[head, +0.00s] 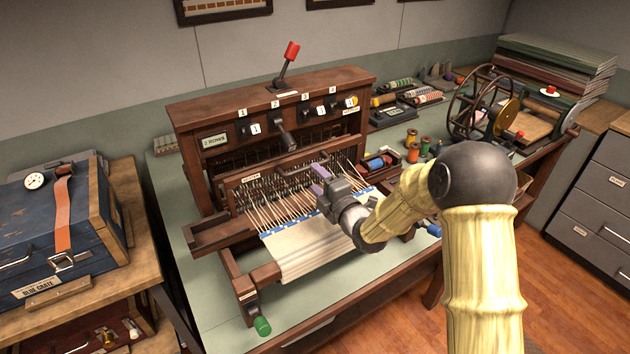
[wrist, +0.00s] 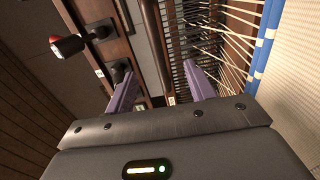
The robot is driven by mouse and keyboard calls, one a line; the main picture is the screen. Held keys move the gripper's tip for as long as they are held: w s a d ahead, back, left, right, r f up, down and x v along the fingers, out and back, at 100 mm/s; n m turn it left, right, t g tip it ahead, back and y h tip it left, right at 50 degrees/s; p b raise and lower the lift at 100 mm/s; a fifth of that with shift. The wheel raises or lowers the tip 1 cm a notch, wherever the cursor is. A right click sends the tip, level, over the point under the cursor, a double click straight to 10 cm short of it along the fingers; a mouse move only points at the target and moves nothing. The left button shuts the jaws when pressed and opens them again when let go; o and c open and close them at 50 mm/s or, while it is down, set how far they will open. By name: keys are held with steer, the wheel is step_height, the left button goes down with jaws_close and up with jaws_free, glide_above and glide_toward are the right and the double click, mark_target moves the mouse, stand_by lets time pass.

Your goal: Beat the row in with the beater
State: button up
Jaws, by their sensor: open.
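The wooden loom (head: 205,105) stands on the green-topped table. Its beater (head: 250,180), a brown bar with a small pale label, lies across the pale warp threads behind the woven cloth (head: 305,250). A blue row (head: 290,222) runs along the cloth's far edge. My gripper (head: 322,178) has purple fingers and is open above the warp, near the right part of the beater. In the wrist view, my gripper (wrist: 165,75) has its fingers apart, with a brown bar (wrist: 154,45) running between them in the picture, apparently farther off. I cannot tell if they touch it.
A red-knobbed lever (head: 289,62) rises from the loom's top. A tray with blue and red yarn (head: 378,164) sits right of the warp. Spools (head: 413,152) and a winding wheel (head: 476,102) stand farther right. A blue crate (head: 65,230) stands at left.

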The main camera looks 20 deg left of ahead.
steer(key=b+v, duration=0.2)
steer(key=v, duration=0.2)
steer(key=shift+s+d, duration=0.15)
stand_by(0.4)
stand_by(1.0)
